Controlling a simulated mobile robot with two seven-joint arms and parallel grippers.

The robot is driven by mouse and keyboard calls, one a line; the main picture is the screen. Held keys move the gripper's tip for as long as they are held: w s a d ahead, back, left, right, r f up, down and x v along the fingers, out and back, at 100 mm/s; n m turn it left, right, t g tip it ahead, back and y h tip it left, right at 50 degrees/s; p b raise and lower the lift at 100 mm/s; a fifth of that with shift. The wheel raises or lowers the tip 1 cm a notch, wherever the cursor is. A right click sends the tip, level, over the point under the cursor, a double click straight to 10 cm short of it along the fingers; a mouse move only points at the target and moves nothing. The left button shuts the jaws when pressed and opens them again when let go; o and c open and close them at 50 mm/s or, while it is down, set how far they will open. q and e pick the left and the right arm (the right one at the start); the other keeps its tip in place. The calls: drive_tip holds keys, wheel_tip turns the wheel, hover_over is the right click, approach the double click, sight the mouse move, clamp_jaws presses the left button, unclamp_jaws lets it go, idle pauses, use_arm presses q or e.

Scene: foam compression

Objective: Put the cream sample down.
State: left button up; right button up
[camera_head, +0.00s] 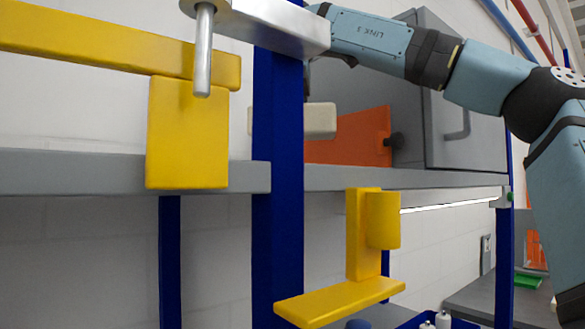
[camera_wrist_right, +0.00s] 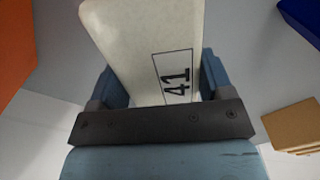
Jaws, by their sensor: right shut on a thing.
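The cream sample (camera_head: 321,120) is a pale block, partly hidden behind a dark blue post in the head view. It appears above the level of the grey shelf's front edge; I cannot tell whether anything touches it from below. In the right wrist view the cream sample (camera_wrist_right: 135,45) carries a boxed label reading 41. My right gripper (camera_wrist_right: 158,85) is shut on it, with a blue-grey finger on either side. In the head view my right arm reaches in from the right, and the post and a metal plate hide most of its gripper. My left gripper is not in view.
The blue post (camera_head: 278,200) and metal plate (camera_head: 270,25) stand in front. Yellow parts (camera_head: 187,140) hang at the left, and a yellow bracket (camera_head: 340,302) is below the grey shelf (camera_head: 420,178). An orange panel (camera_head: 345,140) and grey cabinet (camera_head: 465,115) are behind.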

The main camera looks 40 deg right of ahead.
drive_tip(key=shift+d+f, duration=0.15)
drive_tip(key=shift+f, duration=0.65)
drive_tip(key=f, duration=0.1)
drive_tip(key=f+b, duration=0.1)
drive_tip(key=f, duration=0.1)
drive_tip(key=shift+a+b, duration=0.25)
drive_tip(key=shift+b, duration=0.15)
drive_tip(key=shift+d+f, duration=0.1)
drive_tip(key=shift+f, duration=0.2)
drive_tip(key=shift+d, duration=0.1)
drive_tip(key=shift+f, duration=0.15)
drive_tip(key=o, duration=0.9)
